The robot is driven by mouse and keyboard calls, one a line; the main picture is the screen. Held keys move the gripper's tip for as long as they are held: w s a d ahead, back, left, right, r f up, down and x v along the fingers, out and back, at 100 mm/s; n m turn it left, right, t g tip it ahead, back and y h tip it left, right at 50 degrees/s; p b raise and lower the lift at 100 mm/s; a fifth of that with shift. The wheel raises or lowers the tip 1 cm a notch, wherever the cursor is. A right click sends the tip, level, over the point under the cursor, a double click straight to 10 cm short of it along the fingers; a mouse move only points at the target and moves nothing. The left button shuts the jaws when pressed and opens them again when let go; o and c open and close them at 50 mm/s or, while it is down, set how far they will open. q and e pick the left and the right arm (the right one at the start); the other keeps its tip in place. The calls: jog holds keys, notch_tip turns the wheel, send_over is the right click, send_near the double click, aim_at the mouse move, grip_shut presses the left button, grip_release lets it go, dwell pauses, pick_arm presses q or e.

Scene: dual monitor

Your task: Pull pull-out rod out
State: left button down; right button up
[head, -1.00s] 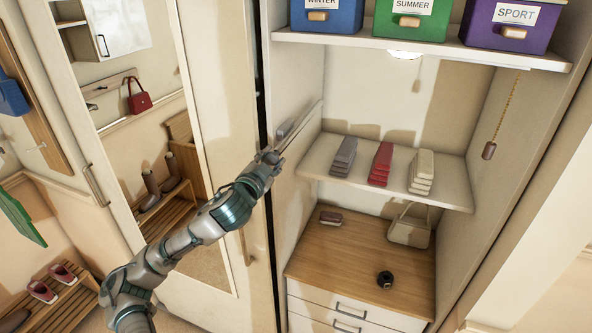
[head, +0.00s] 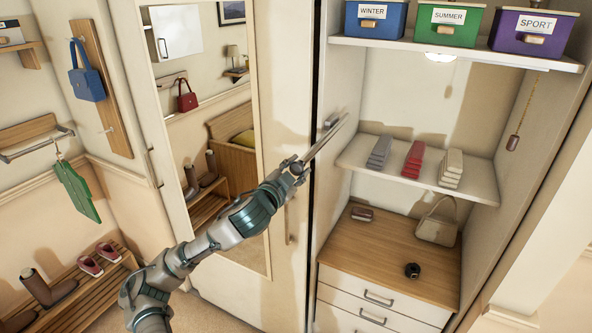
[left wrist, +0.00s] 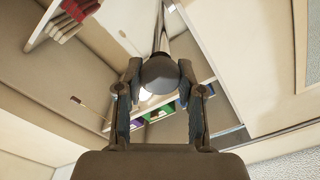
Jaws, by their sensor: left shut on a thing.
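The pull-out rod (head: 325,138) is a thin grey metal bar by a small bracket (head: 331,120) on the left inner wall of the open wardrobe. It sticks out toward the front of the wardrobe. My left gripper (head: 297,166) is shut on the rod's near end, at the wardrobe's front opening. In the left wrist view the rod's rounded dark end (left wrist: 161,73) sits between the two fingers of my left gripper (left wrist: 160,88). The rod runs away from it into the wardrobe. My right gripper is not in view.
A mirrored sliding door (head: 285,110) stands left of the opening. Inside are a shelf (head: 420,180) with folded stacks, a wooden drawer top (head: 375,245) with a handbag (head: 437,228), and an upper shelf (head: 460,55) with boxes. A pull chain (head: 522,110) hangs at the right.

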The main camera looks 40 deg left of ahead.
pick_arm(q)
jog(key=shift+w+f, duration=0.1)
jog(key=shift+f, duration=0.05)
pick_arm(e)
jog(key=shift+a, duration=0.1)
pick_arm(q)
jog(key=c, duration=1)
grip_release()
jog(key=shift+a, duration=0.15)
jog(key=shift+s+f, duration=0.1)
jog(key=shift+s, duration=0.15)
jog(key=v, duration=0.5)
jog(key=shift+s+d, duration=0.25)
jog(key=shift+s, duration=0.6)
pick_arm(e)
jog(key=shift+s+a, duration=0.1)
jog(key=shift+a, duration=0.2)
